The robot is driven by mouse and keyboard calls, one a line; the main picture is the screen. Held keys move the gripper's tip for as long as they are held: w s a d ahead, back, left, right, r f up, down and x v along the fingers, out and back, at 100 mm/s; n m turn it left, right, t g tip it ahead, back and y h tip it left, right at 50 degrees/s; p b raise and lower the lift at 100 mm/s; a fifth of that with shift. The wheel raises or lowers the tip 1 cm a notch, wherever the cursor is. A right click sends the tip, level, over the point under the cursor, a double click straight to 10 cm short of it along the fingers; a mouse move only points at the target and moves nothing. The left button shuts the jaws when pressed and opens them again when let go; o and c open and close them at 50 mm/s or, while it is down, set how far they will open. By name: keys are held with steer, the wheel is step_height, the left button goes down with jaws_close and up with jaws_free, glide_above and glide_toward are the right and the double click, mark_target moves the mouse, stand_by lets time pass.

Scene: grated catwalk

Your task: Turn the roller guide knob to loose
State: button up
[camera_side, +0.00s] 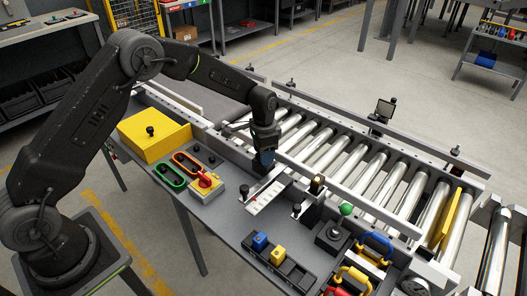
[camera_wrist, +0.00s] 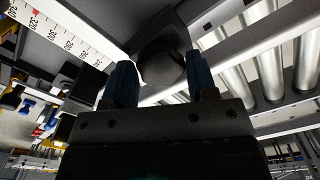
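A dark, rounded knob (camera_wrist: 160,58) fills the upper middle of the wrist view, beside the rollers. My gripper (camera_wrist: 160,82) has its two blue fingertips apart, one on each side of the knob's near end. Whether the fingers press on it or only stand around it cannot be told. In the side view my gripper (camera_side: 264,160) points down at the rear edge of the grey bench, next to the conveyor. There the knob is mostly hidden by the gripper and wrist. No loose or tight marking can be read.
A white scale strip (camera_side: 268,196) lies just in front of the gripper. A red rotary switch (camera_side: 206,181) on a yellow box, a yellow box with a black button (camera_side: 153,142) and a green-balled lever (camera_side: 345,210) stand around it. The conveyor rollers (camera_side: 345,158) run behind.

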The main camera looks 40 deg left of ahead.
steer(key=c, duration=0.5)
steer(key=shift+c, duration=0.2)
steer(key=shift+n, duration=0.4)
steer(key=n, duration=0.2)
steer(key=shift+n, duration=0.4)
steer(key=n, duration=0.4)
steer(key=shift+n, duration=0.3)
steer(key=n, duration=0.4)
steer(key=shift+n, duration=1.9)
